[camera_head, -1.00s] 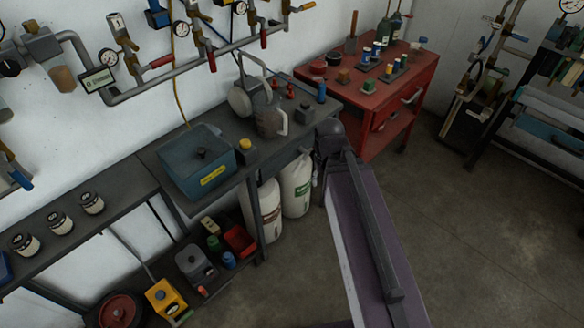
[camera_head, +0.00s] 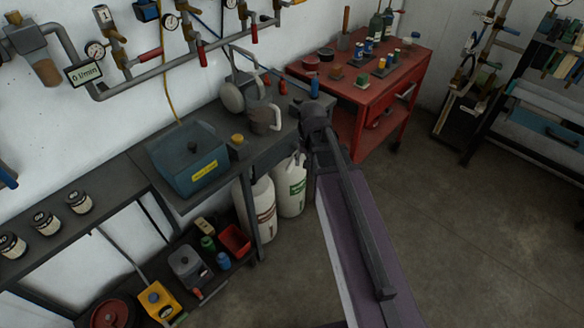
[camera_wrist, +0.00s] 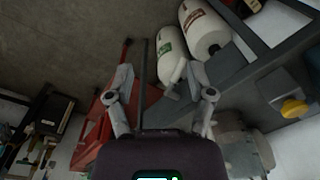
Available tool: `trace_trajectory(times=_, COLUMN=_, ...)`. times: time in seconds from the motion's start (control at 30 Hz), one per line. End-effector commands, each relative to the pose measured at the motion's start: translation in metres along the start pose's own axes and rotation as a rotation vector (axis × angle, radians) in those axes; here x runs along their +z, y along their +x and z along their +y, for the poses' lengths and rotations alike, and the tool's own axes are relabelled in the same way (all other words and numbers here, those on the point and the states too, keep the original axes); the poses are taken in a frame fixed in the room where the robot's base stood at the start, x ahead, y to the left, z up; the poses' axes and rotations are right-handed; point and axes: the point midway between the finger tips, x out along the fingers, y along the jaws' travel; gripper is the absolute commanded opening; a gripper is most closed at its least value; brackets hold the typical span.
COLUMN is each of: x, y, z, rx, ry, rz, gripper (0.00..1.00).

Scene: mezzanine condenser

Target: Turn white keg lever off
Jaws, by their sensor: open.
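Two white kegs stand side by side under the dark bench: one with a green label (camera_head: 291,188) and one with a brown-red label (camera_head: 262,208). In the wrist view the green-label keg (camera_wrist: 171,52) lies ahead of my gripper (camera_wrist: 162,93), and the brown-label keg (camera_wrist: 204,28) is to its right. My gripper's two fingers are spread apart with nothing between them. The fingers appear apart from the kegs. I cannot make out which part of either keg is a lever. In the head view my arm reaches toward the bench's right end, and the fingers are not clear there.
The bench (camera_head: 150,152) holds a blue box (camera_head: 187,160) and a jug (camera_head: 264,118). A red cart (camera_head: 405,62) stands right of the kegs. A low shelf with a red bin (camera_head: 234,240) is to their left. Open floor (camera_head: 470,230) lies at right.

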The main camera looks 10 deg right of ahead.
Motion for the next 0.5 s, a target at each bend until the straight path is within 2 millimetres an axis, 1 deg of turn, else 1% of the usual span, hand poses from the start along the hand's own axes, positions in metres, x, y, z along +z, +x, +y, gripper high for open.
trace_trajectory(times=0.03, x=-0.029, y=0.02, z=-0.005, rx=-0.009, ry=0.051, rz=0.006, gripper=0.69)
trace_trajectory(times=0.17, x=-0.079, y=0.047, z=-0.013, rx=-0.034, ry=0.2, rz=0.017, gripper=0.69)
trace_trajectory(times=0.2, x=-0.094, y=0.055, z=-0.015, rx=-0.041, ry=0.246, rz=0.02, gripper=0.69)
trace_trajectory(times=0.3, x=-0.129, y=0.072, z=-0.02, rx=-0.062, ry=0.354, rz=0.026, gripper=0.69)
trace_trajectory(times=0.4, x=-0.157, y=0.086, z=-0.024, rx=-0.078, ry=0.446, rz=0.029, gripper=0.69)
trace_trajectory(times=0.5, x=-0.177, y=0.094, z=-0.027, rx=-0.091, ry=0.514, rz=0.031, gripper=0.69)
